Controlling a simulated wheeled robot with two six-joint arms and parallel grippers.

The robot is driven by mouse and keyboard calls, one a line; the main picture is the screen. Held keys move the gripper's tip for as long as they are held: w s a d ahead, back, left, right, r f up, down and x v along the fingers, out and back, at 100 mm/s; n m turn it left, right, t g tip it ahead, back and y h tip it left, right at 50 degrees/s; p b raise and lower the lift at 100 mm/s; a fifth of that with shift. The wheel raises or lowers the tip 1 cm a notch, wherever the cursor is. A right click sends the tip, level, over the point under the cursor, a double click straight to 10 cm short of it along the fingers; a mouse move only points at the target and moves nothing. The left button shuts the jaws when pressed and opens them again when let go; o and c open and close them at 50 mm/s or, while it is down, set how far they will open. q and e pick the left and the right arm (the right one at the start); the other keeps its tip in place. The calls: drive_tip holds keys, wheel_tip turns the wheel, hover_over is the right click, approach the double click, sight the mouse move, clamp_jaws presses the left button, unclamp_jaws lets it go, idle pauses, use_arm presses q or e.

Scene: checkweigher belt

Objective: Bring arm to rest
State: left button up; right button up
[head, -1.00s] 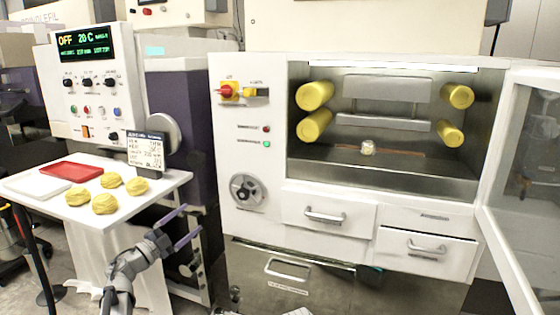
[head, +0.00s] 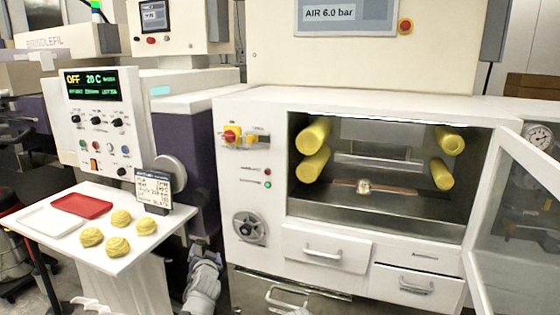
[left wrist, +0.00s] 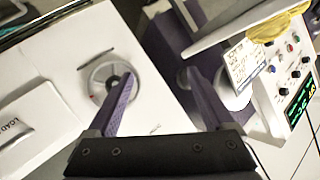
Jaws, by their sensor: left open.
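My left gripper (head: 203,256) is low in the head view, between the white side table and the white machine cabinet, with its arm below it. In the left wrist view the two purple fingers (left wrist: 163,98) stand wide apart with nothing between them. The cabinet's handwheel (left wrist: 108,82) shows beyond one finger in that view. My right gripper is not visible in either view.
The side table (head: 118,262) holds yellow dough pieces (head: 117,245), a red tray (head: 82,205) and a white tray (head: 52,222). The cabinet (head: 262,215) has drawers (head: 325,250) and an open glass door (head: 525,225). Yellow rollers (head: 313,167) sit inside.

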use_arm(q)
drive_tip(key=s+d+f+g+h+p, duration=0.1)
drive_tip(key=s+d+g+p, duration=0.4)
drive_tip(key=s, duration=1)
drive_tip(key=s+d+f+g+h+p, duration=0.1)
drive_tip(key=s+d+g+p, duration=0.5)
drive_tip(key=s+d+g, duration=0.3)
drive_tip(key=s+d, duration=0.3)
drive_tip(key=s, duration=0.3)
drive_tip(key=shift+s+f+m+h, duration=0.3)
drive_tip(key=shift+s+f, duration=0.05)
drive_tip(key=shift+s, duration=0.05)
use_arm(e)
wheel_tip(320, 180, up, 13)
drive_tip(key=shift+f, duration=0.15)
